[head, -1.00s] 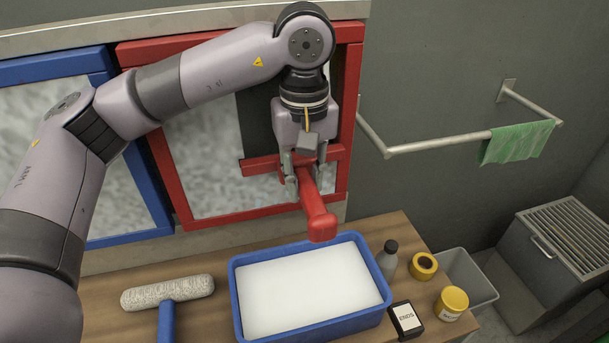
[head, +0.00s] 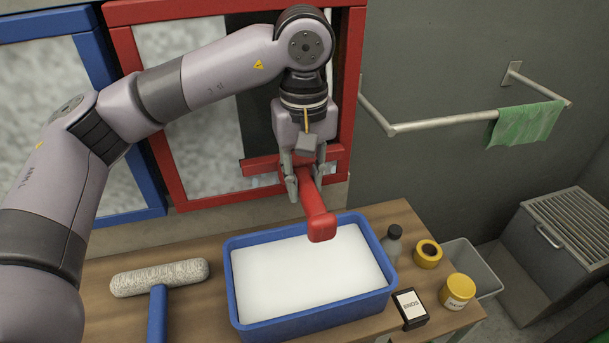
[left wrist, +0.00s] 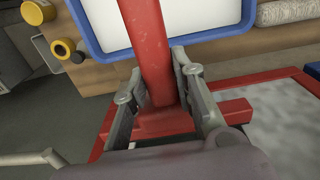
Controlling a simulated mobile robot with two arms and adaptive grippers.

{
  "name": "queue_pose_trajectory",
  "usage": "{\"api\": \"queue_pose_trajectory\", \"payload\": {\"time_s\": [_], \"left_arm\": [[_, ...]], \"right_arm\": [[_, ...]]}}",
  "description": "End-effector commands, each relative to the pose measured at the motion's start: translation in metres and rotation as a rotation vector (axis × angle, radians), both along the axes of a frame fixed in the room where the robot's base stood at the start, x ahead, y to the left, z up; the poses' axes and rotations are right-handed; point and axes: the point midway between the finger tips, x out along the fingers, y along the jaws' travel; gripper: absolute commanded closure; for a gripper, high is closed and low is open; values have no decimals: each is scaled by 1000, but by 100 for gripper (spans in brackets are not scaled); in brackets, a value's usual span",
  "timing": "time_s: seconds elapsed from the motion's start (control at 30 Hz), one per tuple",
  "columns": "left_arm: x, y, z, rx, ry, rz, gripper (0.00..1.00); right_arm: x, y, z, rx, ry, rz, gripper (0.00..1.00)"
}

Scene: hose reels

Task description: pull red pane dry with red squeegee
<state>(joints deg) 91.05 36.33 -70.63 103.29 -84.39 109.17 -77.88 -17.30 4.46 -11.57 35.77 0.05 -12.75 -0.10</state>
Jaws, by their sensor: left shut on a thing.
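The red pane (head: 205,150) is a cloudy white sheet in a red frame, upright on the wall. A dark, clear vertical strip (head: 258,115) runs down it to the red squeegee. The red squeegee (head: 319,218) has its crossbar level against the lower part of the pane, and its handle sticks out and down towards me. My left gripper (head: 305,188) is shut on the handle near the crossbar. The left wrist view shows the handle (left wrist: 152,50) between both fingers of the gripper (left wrist: 157,85). The arm hides part of the pane. My right gripper is not in view.
A blue tray (head: 235,300) of white suds stands on the wooden bench below. A fleecy washer (head: 160,278), bottle (head: 392,245), tape roll (head: 428,254), yellow jar (head: 457,291) and black box (head: 410,308) are around it. A blue-framed pane (head: 97,60) is left, a rail with green cloth (head: 525,124) right.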

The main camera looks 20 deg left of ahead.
Motion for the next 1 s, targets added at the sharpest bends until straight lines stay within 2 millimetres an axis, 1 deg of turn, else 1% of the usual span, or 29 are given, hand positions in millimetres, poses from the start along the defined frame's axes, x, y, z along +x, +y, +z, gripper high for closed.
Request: {"api": "queue_pose_trajectory", "payload": {"time_s": [0.03,0.1,0.33,0.6,0.7,1.0], "left_arm": [[1,1,-10,2,-2,5,100],[1,1,-15,2,-3,5,100],[0,1,-21,2,-2,6,100],[-1,0,-46,1,0,4,100],[-2,-1,-52,1,-1,3,100],[-2,-1,-50,1,-1,2,100]], "right_arm": [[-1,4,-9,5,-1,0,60],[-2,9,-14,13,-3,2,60],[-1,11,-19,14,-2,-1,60],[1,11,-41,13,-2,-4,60],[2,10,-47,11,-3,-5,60],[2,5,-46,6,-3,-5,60]]}}
